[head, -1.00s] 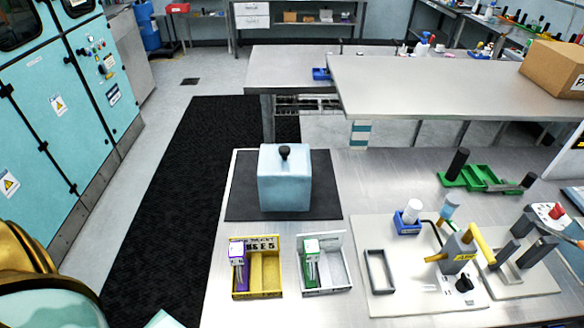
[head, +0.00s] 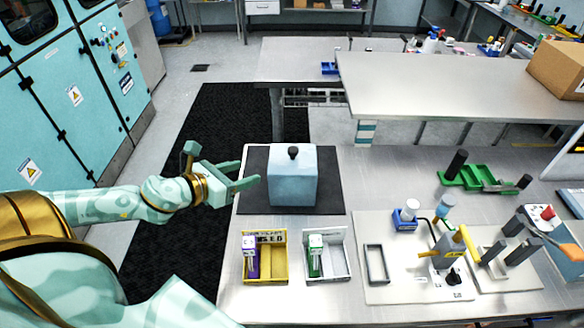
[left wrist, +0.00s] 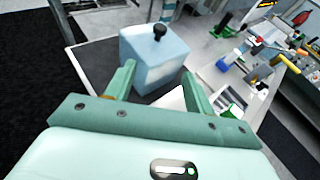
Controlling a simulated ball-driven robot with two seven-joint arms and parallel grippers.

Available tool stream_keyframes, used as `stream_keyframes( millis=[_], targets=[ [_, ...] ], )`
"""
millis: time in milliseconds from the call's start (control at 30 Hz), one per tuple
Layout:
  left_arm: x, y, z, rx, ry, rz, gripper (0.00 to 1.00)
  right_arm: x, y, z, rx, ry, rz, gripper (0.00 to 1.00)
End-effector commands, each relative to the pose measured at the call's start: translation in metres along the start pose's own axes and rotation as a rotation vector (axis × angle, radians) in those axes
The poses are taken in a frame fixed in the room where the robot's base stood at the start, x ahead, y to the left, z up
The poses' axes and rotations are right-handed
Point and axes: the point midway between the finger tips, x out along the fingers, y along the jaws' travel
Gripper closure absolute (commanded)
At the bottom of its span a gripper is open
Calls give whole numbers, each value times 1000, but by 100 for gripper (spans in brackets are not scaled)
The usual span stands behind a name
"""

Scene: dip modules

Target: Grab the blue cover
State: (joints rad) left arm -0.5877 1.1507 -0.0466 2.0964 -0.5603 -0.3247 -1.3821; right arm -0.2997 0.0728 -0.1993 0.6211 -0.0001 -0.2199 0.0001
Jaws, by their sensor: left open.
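The blue cover (head: 292,179) is a pale blue box with a black knob (head: 293,152) on top. It stands upright on a dark mat (head: 254,196) on the metal table. My left gripper (head: 250,176) is open and empty, just left of the cover and apart from it. In the left wrist view the cover (left wrist: 155,62) shows beyond the two open fingers (left wrist: 157,84). What is under the cover is hidden. My right gripper is not in view.
In front of the mat stand a yellow box (head: 267,268) with a purple item and a white box (head: 338,262) with a green item. A light board (head: 400,286) with fixtures lies to the right. A raised shelf (head: 440,90) is behind.

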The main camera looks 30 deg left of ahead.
Motion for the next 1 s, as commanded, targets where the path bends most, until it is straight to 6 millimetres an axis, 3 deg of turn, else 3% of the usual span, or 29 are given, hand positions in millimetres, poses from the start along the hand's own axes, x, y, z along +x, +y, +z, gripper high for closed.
stream_keyframes(
  millis=[167,733,1000],
  targets=[
    [12,-3,3,53,-12,-5,46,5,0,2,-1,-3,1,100],
    [98,-2,5,44,-11,-2,46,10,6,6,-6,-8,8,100],
    [120,0,5,45,-9,-3,46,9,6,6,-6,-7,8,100]
  ],
)
